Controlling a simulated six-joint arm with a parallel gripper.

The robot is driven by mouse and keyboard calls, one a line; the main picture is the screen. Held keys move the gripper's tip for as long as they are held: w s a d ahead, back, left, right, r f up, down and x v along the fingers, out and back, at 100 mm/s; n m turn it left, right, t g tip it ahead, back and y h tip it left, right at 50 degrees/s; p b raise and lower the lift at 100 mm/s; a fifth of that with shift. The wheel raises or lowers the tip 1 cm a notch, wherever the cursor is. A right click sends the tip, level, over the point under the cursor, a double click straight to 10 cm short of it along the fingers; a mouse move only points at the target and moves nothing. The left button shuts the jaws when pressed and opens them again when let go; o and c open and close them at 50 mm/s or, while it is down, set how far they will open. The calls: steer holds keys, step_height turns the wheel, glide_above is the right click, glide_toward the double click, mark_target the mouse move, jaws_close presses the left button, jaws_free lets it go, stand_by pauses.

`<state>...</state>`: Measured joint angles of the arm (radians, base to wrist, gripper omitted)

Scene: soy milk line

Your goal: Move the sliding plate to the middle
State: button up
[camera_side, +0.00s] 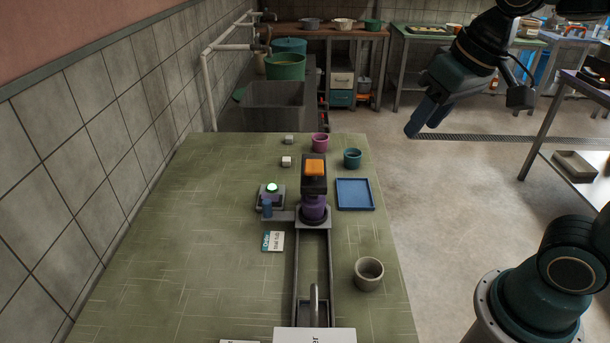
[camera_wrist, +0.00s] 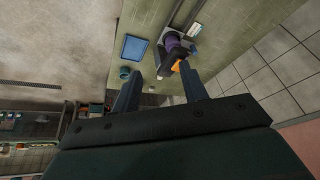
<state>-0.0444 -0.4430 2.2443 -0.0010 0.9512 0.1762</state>
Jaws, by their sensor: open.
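A grey rail track (camera_side: 298,270) runs lengthwise along the green table. A grey plate (camera_side: 300,217) sits at the track's far end, with a purple rounded piece (camera_side: 313,208) and a dark block topped with orange (camera_side: 314,168) above it. I cannot tell which part slides. A grey upright handle (camera_side: 314,300) stands at the near end behind a white label. My gripper (camera_side: 425,118) is raised to the right of the table, well apart from the track. In the wrist view, my gripper (camera_wrist: 161,88) has its fingers spread with nothing between them; the purple piece (camera_wrist: 173,45) shows beyond.
A blue tray (camera_side: 355,208), a teal cup (camera_side: 352,158), a pink cup (camera_side: 320,142) and a grey cup (camera_side: 368,273) stand around the track. A button box (camera_side: 271,190) and a small card (camera_side: 273,241) lie left. The table's left side is clear; a tiled wall borders it.

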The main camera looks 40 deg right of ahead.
steer(key=w+a+m+g, duration=0.1)
steer(key=w+a, duration=0.1)
steer(key=w, duration=0.7)
steer(key=m+g, duration=0.3)
steer(key=m, duration=0.2)
glide_above(266, 202)
step_height(266, 202, down, 16)
steer(key=shift+d+f, duration=0.1)
steer(key=shift+f, duration=6.85)
steer(key=shift+c, duration=0.4)
jaws_close()
